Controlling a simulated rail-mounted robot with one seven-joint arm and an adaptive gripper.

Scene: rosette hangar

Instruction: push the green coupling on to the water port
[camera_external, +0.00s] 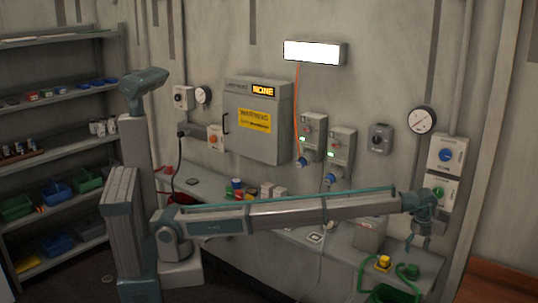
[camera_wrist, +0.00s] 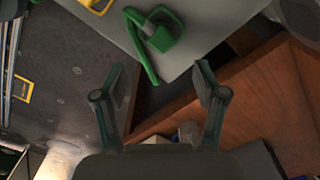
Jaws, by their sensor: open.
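The green coupling (camera_external: 408,270) lies on the right end of the grey bench, with a green hose attached. It also shows in the wrist view (camera_wrist: 162,36), at the top, ahead of my fingers. My gripper (camera_external: 417,246) hangs above and slightly right of the coupling, fingers pointing down, apart from it. In the wrist view my gripper (camera_wrist: 160,70) has its two fingers spread with nothing between them. I cannot tell for sure which fitting is the water port; wall boxes with a blue dial (camera_external: 446,155) and a green dial (camera_external: 439,192) are behind my wrist.
A yellow fitting (camera_external: 383,262) sits just left of the coupling. A green coil of hose (camera_external: 391,294) is at the bench's front. A grey box (camera_external: 370,235) stands behind. A brown wooden surface (camera_wrist: 255,105) lies below right. Shelves with bins (camera_external: 58,190) stand far left.

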